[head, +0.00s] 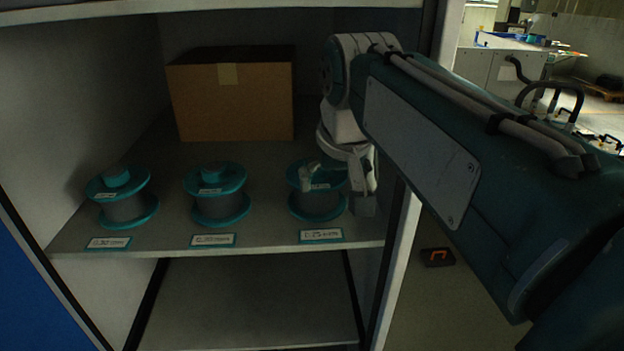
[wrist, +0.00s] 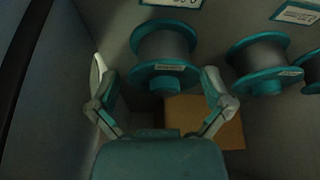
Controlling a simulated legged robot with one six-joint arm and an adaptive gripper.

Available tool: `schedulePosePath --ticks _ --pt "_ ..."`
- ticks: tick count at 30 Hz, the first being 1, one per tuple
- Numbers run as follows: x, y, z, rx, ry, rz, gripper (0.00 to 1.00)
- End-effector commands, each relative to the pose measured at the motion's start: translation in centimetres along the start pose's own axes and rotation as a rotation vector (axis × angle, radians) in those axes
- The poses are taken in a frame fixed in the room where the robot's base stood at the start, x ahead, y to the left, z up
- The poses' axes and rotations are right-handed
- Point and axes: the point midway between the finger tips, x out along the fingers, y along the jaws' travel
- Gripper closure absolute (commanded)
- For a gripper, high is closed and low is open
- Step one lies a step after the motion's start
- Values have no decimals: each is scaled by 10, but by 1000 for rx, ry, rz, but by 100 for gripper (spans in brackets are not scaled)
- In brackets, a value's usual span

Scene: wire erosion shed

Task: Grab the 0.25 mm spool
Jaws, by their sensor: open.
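Three teal-flanged spools with grey wire stand upright in a row on the cabinet shelf in the head view. The right spool (head: 318,203) has a tag that seems to read 0.25 mm (head: 321,235); the print is blurred. The left spool (head: 124,207) has a tag like 0.30 mm, and the middle spool (head: 219,207) a tag I cannot read surely. My gripper (wrist: 154,70) is open, a finger on each side of the near spool (wrist: 165,47) in the wrist view, gripping nothing. In the head view a finger overlaps the right spool's top; contact is unclear.
A cardboard box (head: 236,98) stands on the shelf behind the spools. The cabinet's side wall and right frame post (head: 398,262) are close to my arm. The lower shelf (head: 250,305) is bare.

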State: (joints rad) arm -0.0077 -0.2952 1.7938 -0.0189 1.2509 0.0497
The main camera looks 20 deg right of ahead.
Motion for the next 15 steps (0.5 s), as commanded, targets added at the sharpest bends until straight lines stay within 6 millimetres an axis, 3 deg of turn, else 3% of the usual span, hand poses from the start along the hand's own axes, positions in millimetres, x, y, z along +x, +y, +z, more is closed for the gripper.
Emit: schedulePosePath --ticks 3,11,15 --pt "7 0 -16 -1 -2 0 0" --pt "15 0 -34 0 -2 0 0" --pt "24 0 -55 0 -2 0 0"
